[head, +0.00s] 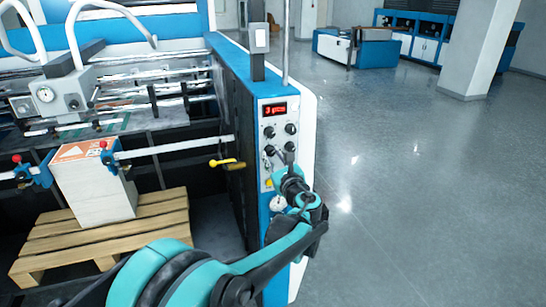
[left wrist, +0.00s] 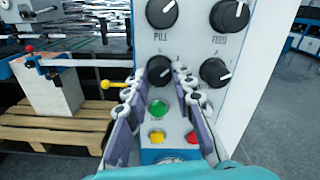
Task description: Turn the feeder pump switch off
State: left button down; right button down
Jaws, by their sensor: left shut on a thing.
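The control panel (head: 275,112) is on the blue end of the machine, with a red display and black rotary knobs. In the left wrist view, the upper knobs, labelled PILE (left wrist: 161,13) and FEED (left wrist: 230,16), are clear of the fingers. A lower-left black knob (left wrist: 159,66) sits between the fingertips of my left gripper (left wrist: 162,76), which is shut on it. Its label is not readable, so I cannot confirm it is the feeder pump switch. In the head view my left gripper (head: 282,157) reaches the panel and partly hides the lower controls. My right gripper is not in view.
A lower-right knob (left wrist: 215,72) is close to the right finger. Green (left wrist: 158,108), yellow (left wrist: 156,137) and red (left wrist: 192,138) buttons lie below. A yellow-handled lever (head: 227,163) juts out left of the panel. A paper stack (head: 97,195) stands on a wooden pallet (head: 160,233).

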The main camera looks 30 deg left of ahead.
pick_arm(q)
jog(key=n, duration=0.4)
jog(key=shift+n, duration=0.3)
jog(key=n, duration=0.4)
jog(key=shift+n, duration=0.3)
jog(key=c, duration=1.3)
grip_release()
jog(key=shift+o, duration=0.2)
jog(key=v, duration=1.2)
